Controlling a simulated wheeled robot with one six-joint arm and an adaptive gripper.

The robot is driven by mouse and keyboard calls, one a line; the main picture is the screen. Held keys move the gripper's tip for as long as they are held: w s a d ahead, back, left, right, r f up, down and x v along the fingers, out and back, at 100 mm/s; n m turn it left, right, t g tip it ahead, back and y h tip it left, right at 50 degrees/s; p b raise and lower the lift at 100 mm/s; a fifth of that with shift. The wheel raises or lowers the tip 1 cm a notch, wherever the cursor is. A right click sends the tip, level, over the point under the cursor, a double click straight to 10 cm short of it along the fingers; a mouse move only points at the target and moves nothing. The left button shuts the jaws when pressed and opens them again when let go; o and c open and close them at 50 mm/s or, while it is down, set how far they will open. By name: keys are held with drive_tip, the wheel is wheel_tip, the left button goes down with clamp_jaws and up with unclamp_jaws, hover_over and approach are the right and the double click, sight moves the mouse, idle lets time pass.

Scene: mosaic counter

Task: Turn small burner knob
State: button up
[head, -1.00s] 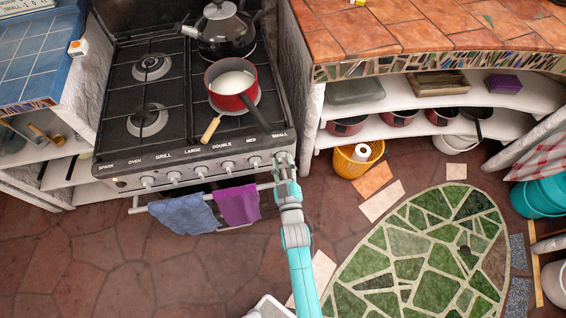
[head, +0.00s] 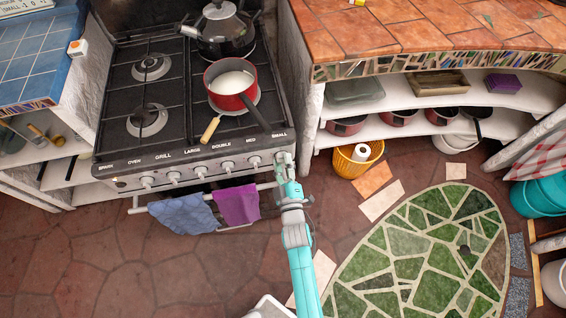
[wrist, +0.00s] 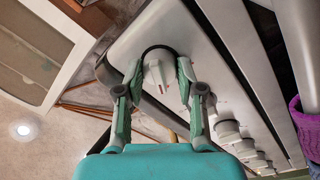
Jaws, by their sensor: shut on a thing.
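The small burner knob (wrist: 158,72) is the rightmost on the stove's front panel, below the label "SMALL". In the wrist view it is a white round knob with a red mark on its near side. My gripper (wrist: 159,70) has one finger on each side of it and is shut on it. In the head view my gripper (head: 283,160) covers most of that knob. The stove (head: 190,155) has a row of further knobs to the left, labelled from "SPARK" to "MED".
A red pan of white liquid (head: 231,101) and a kettle (head: 224,35) stand on the stove. Blue (head: 184,214) and purple (head: 238,205) towels hang from the rail below the knobs. A yellow basket (head: 352,165) stands to the right.

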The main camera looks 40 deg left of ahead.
drive_tip(key=o, duration=1.1)
drive_tip(key=shift+o, duration=0.2)
drive_tip(key=r+v, duration=0.1)
drive_tip(key=v, duration=1.1)
drive_tip(key=shift+f, duration=0.4)
clamp_jaws()
